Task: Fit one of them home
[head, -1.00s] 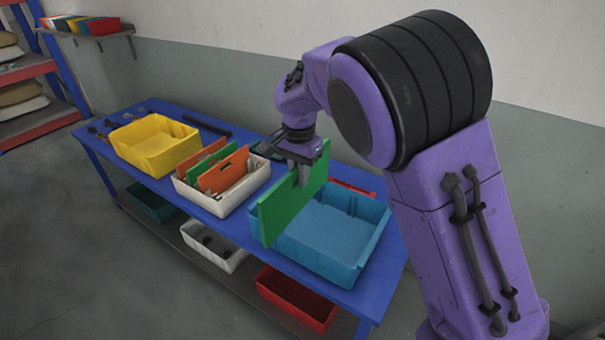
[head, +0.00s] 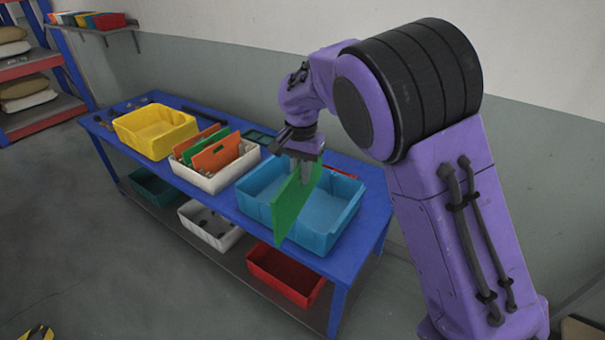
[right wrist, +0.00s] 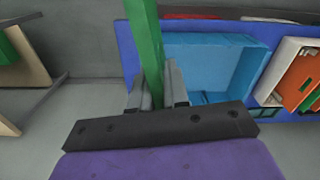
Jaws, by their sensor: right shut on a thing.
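A thin green panel (head: 292,212) is held upright by my right gripper (head: 305,172). The gripper is shut on its upper edge; in the right wrist view the fingers (right wrist: 162,92) sit on both sides of the green panel (right wrist: 149,42). The panel stands across the light blue bin (head: 338,222), and its lower front corner overlaps the bin's front wall. I cannot tell whether its lower edge is inside the bin or above it. A white bin (head: 212,183) to the left holds upright orange (head: 214,156) and green panels. My left gripper is not in view.
The bins stand on a blue table (head: 375,222). A yellow bin (head: 157,134) is left of the white one. A red bin (head: 285,272) and other bins are on the lower shelf. A wall runs behind the table.

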